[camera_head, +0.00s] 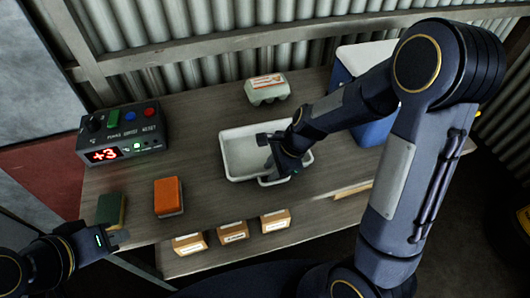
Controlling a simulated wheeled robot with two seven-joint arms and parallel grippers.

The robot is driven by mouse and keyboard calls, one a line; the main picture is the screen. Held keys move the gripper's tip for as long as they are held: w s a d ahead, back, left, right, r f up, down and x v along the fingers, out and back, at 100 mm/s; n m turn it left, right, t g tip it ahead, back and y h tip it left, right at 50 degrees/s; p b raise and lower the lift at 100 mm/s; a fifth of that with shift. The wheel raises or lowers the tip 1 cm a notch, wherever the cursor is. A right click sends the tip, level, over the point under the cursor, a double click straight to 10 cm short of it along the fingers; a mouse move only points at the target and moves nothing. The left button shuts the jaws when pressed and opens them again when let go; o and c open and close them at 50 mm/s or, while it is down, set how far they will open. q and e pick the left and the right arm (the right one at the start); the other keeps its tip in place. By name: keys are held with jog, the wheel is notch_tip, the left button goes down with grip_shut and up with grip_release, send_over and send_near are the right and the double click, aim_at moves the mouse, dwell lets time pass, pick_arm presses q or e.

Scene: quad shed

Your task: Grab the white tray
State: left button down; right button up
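The white tray (226,164) is a shallow rectangular bin on the wooden bench, near the middle of the head view. My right gripper (266,152) reaches in from the right, over the tray's right part. Its fingers look spread, with nothing visibly held between them. The gripper and forearm hide part of the tray's right side, and I cannot tell whether they touch it. My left gripper (121,238) is at the lower left, by the bench's front edge and close to a green sponge. Its fingers are too small to read.
A control box (125,149) showing +3 stands at the left. An orange block (169,196) and the green sponge (111,209) lie in front of it. An egg carton (267,88) sits behind the tray. A blue cooler (375,133) is at the right. Small boxes (234,232) line a lower shelf.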

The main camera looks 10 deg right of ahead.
grip_shut()
